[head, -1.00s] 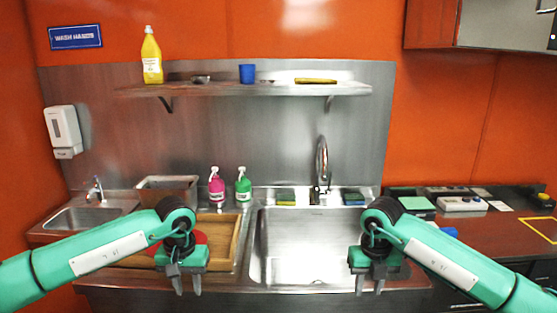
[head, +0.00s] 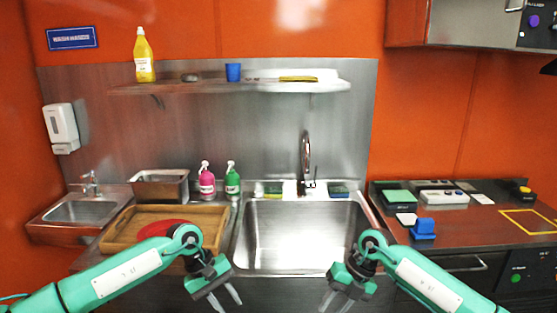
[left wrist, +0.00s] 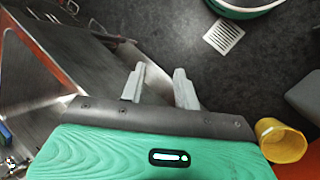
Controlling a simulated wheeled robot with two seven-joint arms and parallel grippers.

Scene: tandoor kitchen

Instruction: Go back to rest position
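My left gripper (head: 226,303) is low in front of the sink counter, its fingers apart and empty. In the left wrist view its two fingers (left wrist: 160,88) are spread with nothing between them, over the dark floor. My right gripper (head: 327,303) is low in front of the right part of the sink, and its fingertips run down to the picture's lower edge. It looks open, with nothing seen in it. Both arms come in from the lower corners and touch no object that I can see.
The sink (head: 300,235) lies ahead, with a wooden tray (head: 120,228) to its left and a counter (head: 470,225) to its right holding a blue item (head: 423,228). In the left wrist view, a yellow cup-like container (left wrist: 282,143) and a floor drain (left wrist: 223,36) show.

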